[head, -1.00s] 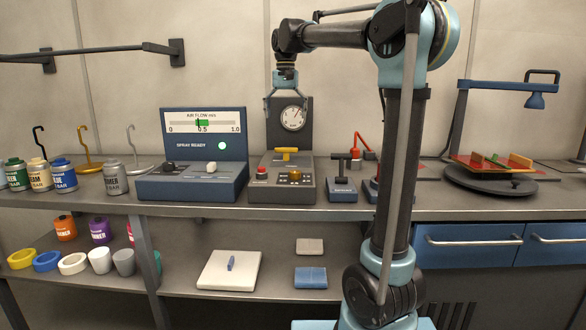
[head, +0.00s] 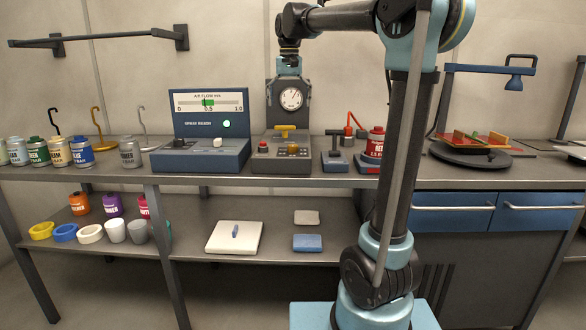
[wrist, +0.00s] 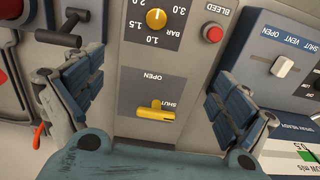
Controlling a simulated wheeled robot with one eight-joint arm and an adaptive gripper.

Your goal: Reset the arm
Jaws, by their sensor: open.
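My arm reaches up over the bench, and my gripper (head: 288,84) hangs pointing down in front of the round gauge. In the wrist view my gripper (wrist: 153,92) is open, with its two blue-grey fingers wide apart and nothing between them. Below the fingers is a grey panel box (head: 283,153) with a yellow valve handle (wrist: 155,112) lying near SHUT, a yellow knob (wrist: 156,18) and a red bleed button (wrist: 212,33). The gripper looks apart from the handle.
A blue air-flow box (head: 203,153) with a lit green lamp stands left of the panel. A small lever box (head: 335,160) and a red can (head: 375,142) stand right. Several paint cans (head: 57,151) line the bench's left.

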